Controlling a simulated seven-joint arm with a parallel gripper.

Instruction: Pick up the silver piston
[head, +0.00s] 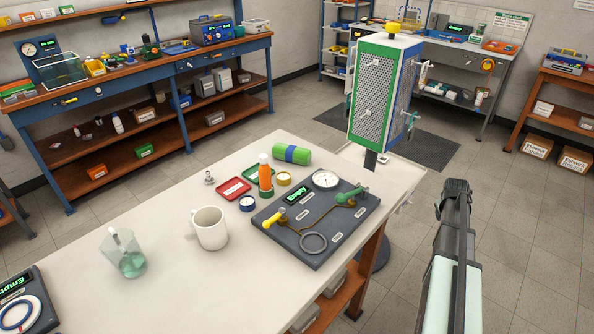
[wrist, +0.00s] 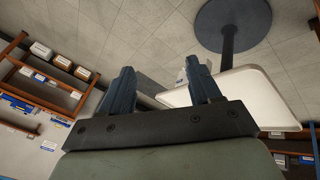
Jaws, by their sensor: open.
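A small silver metal piece, apparently the silver piston (head: 210,178), stands on the white table toward its far left edge in the head view, left of the red tray. My gripper (head: 456,190) is at the right in the head view, over the floor beyond the table's right side, well apart from the piston. In the wrist view my gripper (wrist: 161,85) shows two dark fingers spread apart with nothing between them. The piston does not show in the wrist view.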

